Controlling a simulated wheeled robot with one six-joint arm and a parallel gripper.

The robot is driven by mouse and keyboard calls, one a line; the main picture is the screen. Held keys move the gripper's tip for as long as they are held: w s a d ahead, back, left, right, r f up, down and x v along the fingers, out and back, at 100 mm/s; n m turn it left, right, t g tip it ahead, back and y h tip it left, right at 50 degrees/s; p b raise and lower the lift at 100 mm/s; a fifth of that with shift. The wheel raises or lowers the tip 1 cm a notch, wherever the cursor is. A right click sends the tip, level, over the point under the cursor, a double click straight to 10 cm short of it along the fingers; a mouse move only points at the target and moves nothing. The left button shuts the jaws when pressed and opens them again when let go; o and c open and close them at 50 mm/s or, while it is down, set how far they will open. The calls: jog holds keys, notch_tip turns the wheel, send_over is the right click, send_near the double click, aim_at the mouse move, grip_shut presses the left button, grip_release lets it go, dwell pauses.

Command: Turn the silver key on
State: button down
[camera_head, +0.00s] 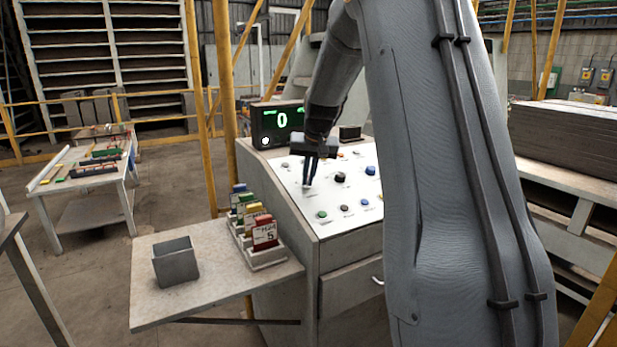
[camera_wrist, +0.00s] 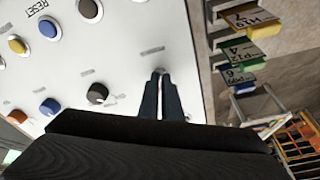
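The white sloped control panel (camera_head: 337,204) carries several round knobs and buttons. My gripper (camera_head: 307,183) is over the panel's left part, its two dark fingers pointing down at the surface. In the wrist view my gripper (camera_wrist: 159,76) has its fingers close together, with a narrow gap between them. A small silver-grey piece, seemingly the silver key (camera_wrist: 159,70), shows between the fingertips at the panel. The fingertips hide most of it, so which way it is turned cannot be told.
A black knob (camera_wrist: 97,94) and a blue button (camera_wrist: 50,107) sit left of the fingers in the wrist view. A display (camera_head: 279,122) reading 0 stands behind the panel. Coloured tags (camera_head: 264,232) stand in a rack beside it. A grey holder (camera_head: 176,262) is on the side shelf.

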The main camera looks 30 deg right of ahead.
jog(key=shift+m, duration=0.5)
jog(key=c, duration=2)
grip_release()
jog(key=shift+r, duration=0.1)
jog(key=b+v, duration=0.2)
jog(key=v, duration=0.5)
jog(key=shift+s+r, duration=0.1)
jog(key=shift+r, duration=0.2)
jog(key=shift+a, duration=0.1)
jog(key=s+a+f+n+g, duration=0.1)
jog(key=s+a+f+n, duration=0.1)
jog(key=s+a+f, duration=0.4)
jog(key=s+a+f+n+g+b, duration=0.1)
jog(key=s+a+f+n, duration=0.1)
jog(key=s+a+f, duration=0.5)
jog(key=s+a+f+n+g+b, duration=0.1)
jog(key=s+a+f, duration=0.5)
jog(key=s, duration=1)
jog(key=shift+s+a+f+n+y, duration=0.15)
jog(key=shift+f+n, duration=0.1)
jog(key=shift+f, duration=0.55)
jog(key=shift+w+a+f+n+y, duration=0.15)
jog(key=shift+f+n, duration=0.1)
jog(key=shift+f, duration=0.55)
